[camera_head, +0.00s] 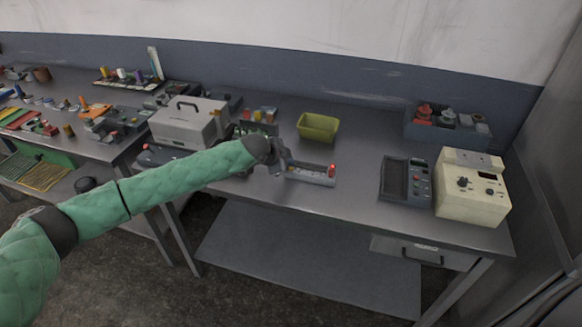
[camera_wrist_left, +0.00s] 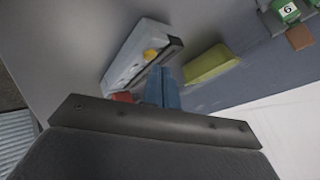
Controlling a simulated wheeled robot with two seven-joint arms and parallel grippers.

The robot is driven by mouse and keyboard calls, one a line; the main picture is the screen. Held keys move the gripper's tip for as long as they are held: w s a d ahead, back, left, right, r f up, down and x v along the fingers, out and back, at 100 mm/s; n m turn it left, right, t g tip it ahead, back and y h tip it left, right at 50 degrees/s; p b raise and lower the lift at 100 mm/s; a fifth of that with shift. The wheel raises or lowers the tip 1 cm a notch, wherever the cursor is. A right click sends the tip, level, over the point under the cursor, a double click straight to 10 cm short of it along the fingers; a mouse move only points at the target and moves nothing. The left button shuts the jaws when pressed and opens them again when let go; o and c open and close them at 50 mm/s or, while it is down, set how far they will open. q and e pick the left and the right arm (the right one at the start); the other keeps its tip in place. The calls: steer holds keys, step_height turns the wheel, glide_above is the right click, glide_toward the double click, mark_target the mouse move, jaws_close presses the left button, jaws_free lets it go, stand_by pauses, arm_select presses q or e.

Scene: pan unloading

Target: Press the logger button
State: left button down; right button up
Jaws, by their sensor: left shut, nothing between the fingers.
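A small grey device (camera_head: 308,179) with a bright red button-like part (camera_head: 332,168) at its right end lies near the middle of the bench; no label is readable, so I cannot tell if it is the logger. My left gripper (camera_head: 283,164) is at the device's left end, its fingers small and partly unclear. In the left wrist view the shut, empty blue-grey fingers (camera_wrist_left: 163,88) are beside a grey device (camera_wrist_left: 132,62) with a yellow knob (camera_wrist_left: 150,54). A red part (camera_wrist_left: 122,97) shows just left of the fingers. Contact cannot be judged. My right gripper is out of view.
A yellow-green bin (camera_head: 318,127) stands behind the device. A dark keypad unit (camera_head: 405,180) and a cream box (camera_head: 472,190) with knobs stand to the right. A grey case (camera_head: 188,122) stands left. Bare bench lies between device and keypad unit.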

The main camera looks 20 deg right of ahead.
arm_select(q)
steer(key=shift+r, duration=0.4)
step_height(320, 180, up, 6)
steer(key=p, duration=0.3)
steer(key=shift+p, duration=0.4)
steer(key=shift+s, duration=0.1)
stand_by(0.3)
